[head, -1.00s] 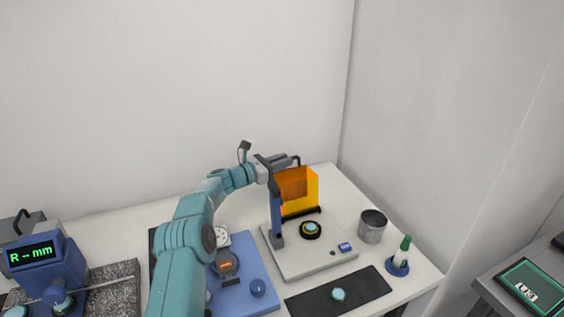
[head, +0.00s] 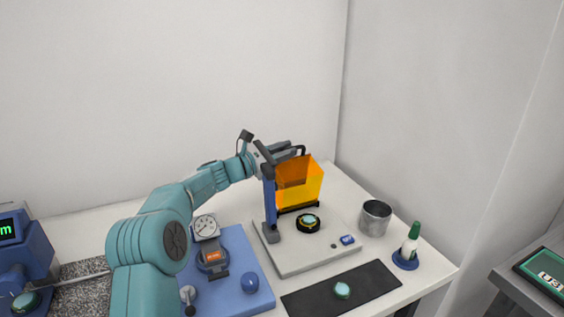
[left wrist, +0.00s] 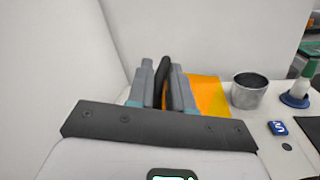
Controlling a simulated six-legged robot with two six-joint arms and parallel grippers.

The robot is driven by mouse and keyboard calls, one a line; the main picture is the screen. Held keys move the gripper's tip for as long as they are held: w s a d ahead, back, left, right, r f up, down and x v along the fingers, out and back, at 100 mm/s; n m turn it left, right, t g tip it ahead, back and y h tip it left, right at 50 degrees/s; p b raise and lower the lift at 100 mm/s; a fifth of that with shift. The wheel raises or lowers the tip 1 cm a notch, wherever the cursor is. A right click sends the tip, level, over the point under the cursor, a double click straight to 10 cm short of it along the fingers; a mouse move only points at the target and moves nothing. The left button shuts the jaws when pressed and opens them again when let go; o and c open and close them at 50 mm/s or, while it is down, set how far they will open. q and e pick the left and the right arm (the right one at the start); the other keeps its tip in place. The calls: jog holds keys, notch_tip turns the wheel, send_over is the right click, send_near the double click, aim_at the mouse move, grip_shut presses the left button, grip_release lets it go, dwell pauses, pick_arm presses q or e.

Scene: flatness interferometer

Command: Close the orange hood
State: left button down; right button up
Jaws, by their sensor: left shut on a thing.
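The orange hood (head: 302,184) is a see-through box standing raised at the back of the white interferometer base (head: 290,265). A dark round stage (head: 308,223) with a small disc on it lies uncovered in front of the hood. My left gripper (head: 294,151) is at the hood's top edge, shut on the black handle. In the left wrist view the two grey fingers (left wrist: 162,88) hold the black handle (left wrist: 164,72) between them, with the orange panel (left wrist: 208,95) just right of them. My right gripper is not in view.
A metal cup (head: 375,218) and a green-capped bottle (head: 411,246) stand to the right. A black mat (head: 312,302) with a small disc lies in front. A blue plate (head: 236,290) with a dial gauge (head: 206,226) is to the left. A blue post (head: 270,203) rises at the base's left side.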

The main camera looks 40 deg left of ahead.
pick_arm(q)
jog(key=c, duration=1.1)
grip_release()
jog(key=shift+d, duration=0.1)
jog(key=shift+s+a, duration=0.2)
jog(key=shift+s, duration=0.05)
jog(key=b+v, duration=0.2)
jog(key=v, duration=1.3)
jog(key=shift+s+a+b, duration=0.1)
jog(key=shift+s+b, duration=0.25)
jog(key=shift+b, duration=0.05)
